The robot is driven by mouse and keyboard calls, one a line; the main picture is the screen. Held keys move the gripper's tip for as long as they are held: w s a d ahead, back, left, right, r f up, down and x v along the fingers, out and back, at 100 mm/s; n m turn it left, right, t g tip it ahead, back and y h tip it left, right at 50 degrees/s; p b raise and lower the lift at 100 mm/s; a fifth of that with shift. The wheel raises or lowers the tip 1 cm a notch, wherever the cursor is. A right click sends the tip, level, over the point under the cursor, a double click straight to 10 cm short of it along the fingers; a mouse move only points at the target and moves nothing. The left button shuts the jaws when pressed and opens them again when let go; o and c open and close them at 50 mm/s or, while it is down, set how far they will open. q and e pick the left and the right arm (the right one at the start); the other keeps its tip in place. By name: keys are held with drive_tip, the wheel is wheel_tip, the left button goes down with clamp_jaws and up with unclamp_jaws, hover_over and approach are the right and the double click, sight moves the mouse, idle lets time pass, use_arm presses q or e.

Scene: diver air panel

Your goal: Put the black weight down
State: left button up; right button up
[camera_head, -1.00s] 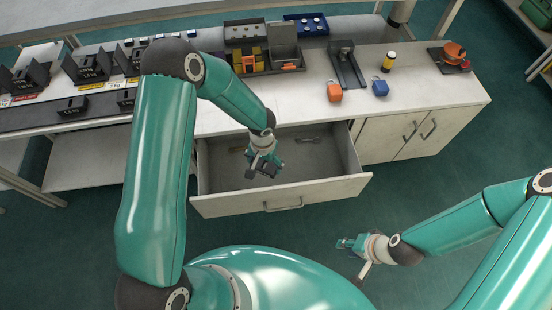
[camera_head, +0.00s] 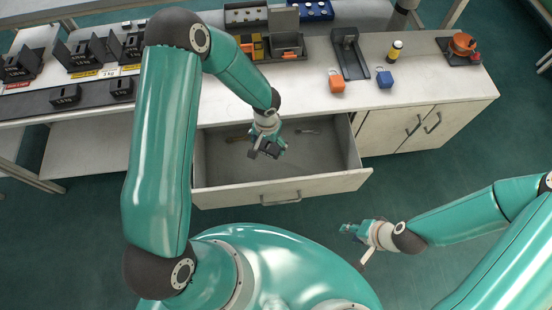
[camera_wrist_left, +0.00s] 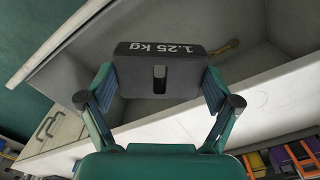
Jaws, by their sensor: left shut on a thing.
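My left gripper (camera_head: 264,150) is over the open drawer (camera_head: 330,182) in the head view. It is shut on a black weight (camera_wrist_left: 160,72), which is marked 1.25 kg in the left wrist view. The weight sits between the two fingers, with the drawer's grey inside behind it. In the head view the weight (camera_head: 270,148) is small and partly hidden by the gripper. I cannot tell how far it is above the drawer floor. My right gripper (camera_head: 354,229) is low in front of the drawer, away from the weight; its fingers are too small to read.
Other black weights (camera_head: 66,96) stand on the left bench. Two small items (camera_head: 308,131) lie at the back of the drawer. The drawer's middle and right are clear.

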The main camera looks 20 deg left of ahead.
use_arm(q)
drive_tip(key=a+f+m+b, duration=0.4)
drive_tip(key=m+b, duration=0.1)
drive_tip(key=b, duration=0.5)
drive_tip(key=m+b, duration=0.6)
drive_tip(key=b, duration=1)
hover_over(253, 176)
wheel_tip(253, 176, down, 19)
drive_tip(key=shift+f, duration=0.15)
drive_tip(key=shift+f+b, duration=0.65)
drive_tip(key=shift+f, duration=1.45)
drive_tip(key=shift+f, duration=0.15)
drive_tip(key=o, duration=1.5)
drive_tip(key=shift+s, duration=0.1)
drive_tip(key=shift+o, duration=0.2)
